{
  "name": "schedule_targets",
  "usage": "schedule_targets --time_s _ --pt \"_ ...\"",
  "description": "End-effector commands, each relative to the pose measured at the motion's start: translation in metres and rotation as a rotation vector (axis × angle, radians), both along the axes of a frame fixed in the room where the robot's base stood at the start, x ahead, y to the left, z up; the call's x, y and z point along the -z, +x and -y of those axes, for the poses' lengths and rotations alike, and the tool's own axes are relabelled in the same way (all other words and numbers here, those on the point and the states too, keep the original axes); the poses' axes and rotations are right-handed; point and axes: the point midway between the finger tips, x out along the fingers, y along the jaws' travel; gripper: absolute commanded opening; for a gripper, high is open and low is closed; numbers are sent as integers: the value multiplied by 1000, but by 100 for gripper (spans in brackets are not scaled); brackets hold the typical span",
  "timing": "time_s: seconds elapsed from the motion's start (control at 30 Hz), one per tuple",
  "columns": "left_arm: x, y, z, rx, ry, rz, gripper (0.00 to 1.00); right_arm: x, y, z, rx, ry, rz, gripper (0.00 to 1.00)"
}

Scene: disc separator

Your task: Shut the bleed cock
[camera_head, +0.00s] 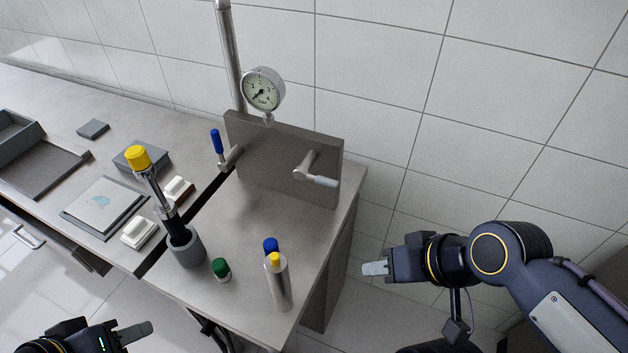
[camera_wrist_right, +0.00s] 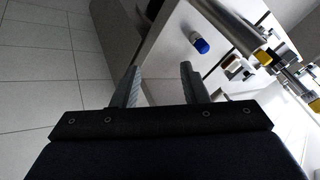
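A grey metal panel (camera_head: 265,165) stands upright on the bench and carries two lever cocks. One cock has a blue handle (camera_head: 217,142) pointing up at the panel's left edge. The other has a pale grey handle (camera_head: 325,181) on the panel's front, lying roughly sideways, pointing right and slightly down. I cannot tell which is the bleed cock. My right gripper (camera_head: 375,268) is off the bench's right side, apart from both cocks; the right wrist view shows its fingers (camera_wrist_right: 160,86) spread and empty. My left gripper (camera_head: 135,331) is at the bottom left; its finger gap does not show clearly.
A round gauge (camera_head: 263,90) sits above the panel. A steel cylinder with a yellow top (camera_head: 279,285), a blue cap (camera_head: 270,246), a green-capped item (camera_head: 221,268) and a grey cup (camera_head: 187,251) holding a yellow-topped tool stand at the front. The bench before the panel is clear.

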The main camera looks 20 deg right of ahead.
Motion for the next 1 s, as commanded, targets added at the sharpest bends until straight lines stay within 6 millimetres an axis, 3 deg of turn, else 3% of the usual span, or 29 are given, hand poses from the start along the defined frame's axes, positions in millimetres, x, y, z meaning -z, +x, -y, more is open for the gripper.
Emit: schedule_targets --time_s 0.13,0.23,0.37,0.47,0.6,0.8,1.0 --pt "5 0 0 0 0 0 40 10 2 -15 94 178 -165 40" --pt "11 0 0 0 0 0 40 15 13 -35 248 448 -389 40" --pt "19 0 0 0 0 0 40 10 51 -49 511 898 -703 40" --pt "24 0 0 0 0 0 40 6 93 -39 703 1241 -885 40" --pt "28 0 0 0 0 0 40 9 141 -6 890 1617 -1025 40" --pt "30 0 0 0 0 0 40 15 169 23 986 1843 -1074 40" --pt "28 0 0 0 0 0 40 14 184 7 987 1855 -1080 40"
